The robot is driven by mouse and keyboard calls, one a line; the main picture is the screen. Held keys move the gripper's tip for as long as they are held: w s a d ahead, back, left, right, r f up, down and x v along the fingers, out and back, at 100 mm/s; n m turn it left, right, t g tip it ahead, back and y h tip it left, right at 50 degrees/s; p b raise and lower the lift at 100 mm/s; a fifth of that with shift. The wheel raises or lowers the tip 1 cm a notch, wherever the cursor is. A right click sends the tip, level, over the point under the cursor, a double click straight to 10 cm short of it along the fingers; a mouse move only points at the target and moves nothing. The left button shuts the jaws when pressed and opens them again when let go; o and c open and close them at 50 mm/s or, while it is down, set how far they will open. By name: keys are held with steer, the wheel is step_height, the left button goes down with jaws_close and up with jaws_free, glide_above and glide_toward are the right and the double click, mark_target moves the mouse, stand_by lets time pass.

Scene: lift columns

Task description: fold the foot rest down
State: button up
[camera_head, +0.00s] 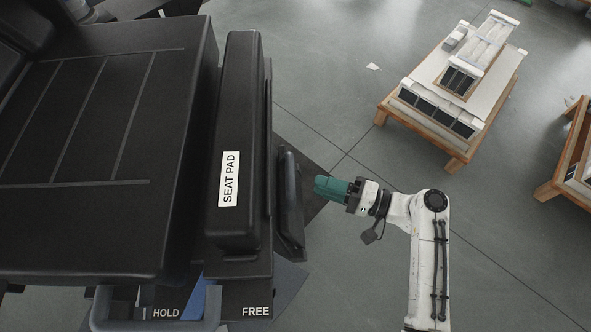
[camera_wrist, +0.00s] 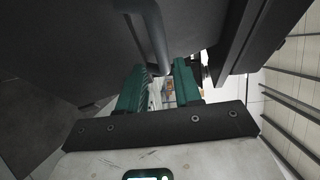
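The black padded chair (camera_head: 100,150) fills the left of the head view. A dark upright panel with a rounded bar (camera_head: 291,205) stands beside its right side; it looks like the foot rest, folded up. My gripper (camera_head: 325,187), with green fingers, is just right of this panel, pointing left at it, with a small gap showing. In the wrist view the fingers (camera_wrist: 160,82) are apart, with background visible between them. The dark bar (camera_wrist: 152,35) comes down from above to the gap between the fingertips. Whether it lies between them or just beyond, I cannot tell.
A long pad labelled SEAT PAD (camera_head: 240,140) lies between the chair and the panel. Labels HOLD and FREE are by a grey handle (camera_head: 155,322) at the bottom. A wooden table (camera_head: 455,85) with boxed parts stands upper right.

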mark_target(291, 178)
steer(key=x, duration=0.8)
steer(key=shift+a+f, duration=0.1)
steer(key=shift+a, duration=0.3)
jaws_close()
